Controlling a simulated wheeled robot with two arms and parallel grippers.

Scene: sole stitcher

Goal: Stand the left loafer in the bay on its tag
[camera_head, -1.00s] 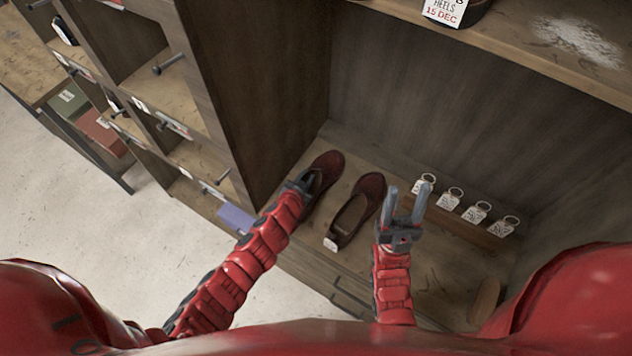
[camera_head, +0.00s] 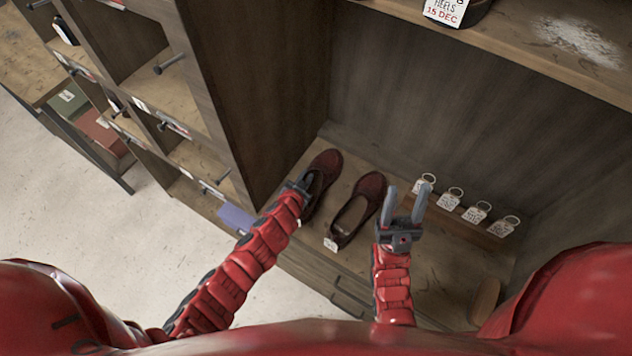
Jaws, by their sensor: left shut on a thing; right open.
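Two dark red loafers are on the wooden shelf at the centre. The left loafer (camera_head: 325,171) lies near the tall wooden divider, toe pointing to the back. My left gripper (camera_head: 302,187) is shut on its heel end, and the fingers partly hide that end. The other loafer (camera_head: 369,188) stands to its right, with a small white tag (camera_head: 330,243) at its heel. My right gripper (camera_head: 406,204) is open and empty, just right of that loafer, its fingers pointing to the back. I cannot tell whether the left loafer touches the shelf.
A rack with several white key tags (camera_head: 448,201) stands at the back right of the shelf (camera_head: 440,275). A brown oval piece (camera_head: 486,299) lies at front right. Pigeonholes with pegs (camera_head: 168,63) are at left, with a blue item (camera_head: 236,218) below. An upper shelf (camera_head: 530,60) overhangs.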

